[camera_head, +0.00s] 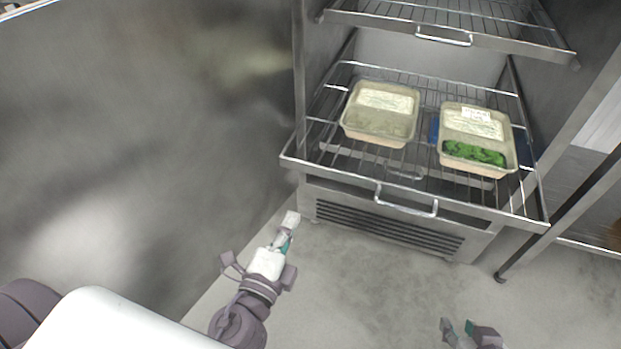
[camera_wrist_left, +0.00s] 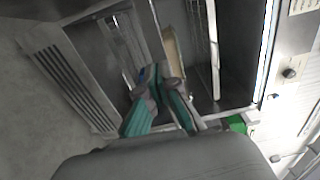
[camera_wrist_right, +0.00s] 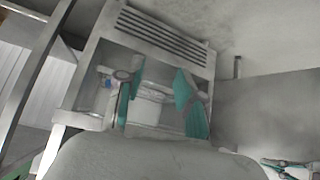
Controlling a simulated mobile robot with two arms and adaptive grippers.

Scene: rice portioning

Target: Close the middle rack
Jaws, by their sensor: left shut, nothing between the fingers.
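The middle rack (camera_head: 465,207), a wire shelf with a front bar and handle (camera_head: 405,204), is pulled out of the steel cabinet. Two lidded food containers stand on it: a pale one (camera_head: 380,113) on the left and one with green contents (camera_head: 478,140) on the right. My left gripper (camera_head: 290,222) is shut and empty, left of and below the rack's front left corner, apart from it in the head view. Its closed fingers also show in the left wrist view (camera_wrist_left: 160,88). My right gripper (camera_head: 458,327) is open and empty at the bottom right, in front of the rack.
An upper rack (camera_head: 480,42) with its own handle is above. Another handle (camera_head: 404,172) shows through the middle rack's wires, lower down. A vented panel (camera_head: 385,230) is at the cabinet base. A steel wall (camera_head: 130,140) fills the left. The floor (camera_head: 365,285) in front is clear.

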